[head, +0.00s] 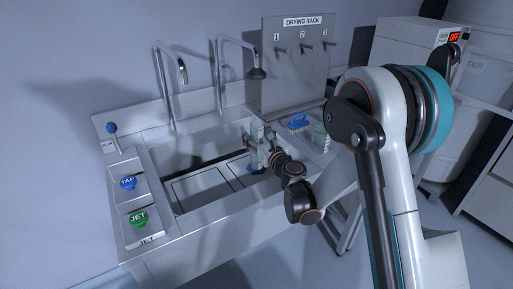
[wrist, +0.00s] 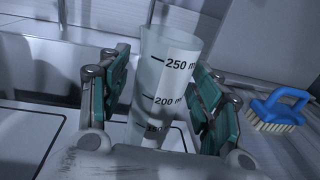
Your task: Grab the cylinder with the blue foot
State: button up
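A clear measuring cylinder with black marks, 250 and 200 among them, stands in the middle of the wrist view (wrist: 165,75). Its lower part is hidden by my gripper's body there. My gripper (wrist: 160,98) has its two teal-padded fingers apart, one on each side of the cylinder, with narrow gaps showing. In the head view my gripper (head: 260,145) is over the right part of the sink and mostly hides the cylinder. A blue patch (head: 256,168), seemingly the cylinder's foot, shows just below it.
A blue brush (head: 298,122) lies on the counter right of the sink; it also shows in the wrist view (wrist: 277,110). A drying rack (head: 300,60) with numbered pegs stands behind. Two taps rise behind the sink. TAP (head: 128,183) and JET (head: 138,218) buttons are at the left.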

grip_shut()
jog(key=shift+r, duration=0.1)
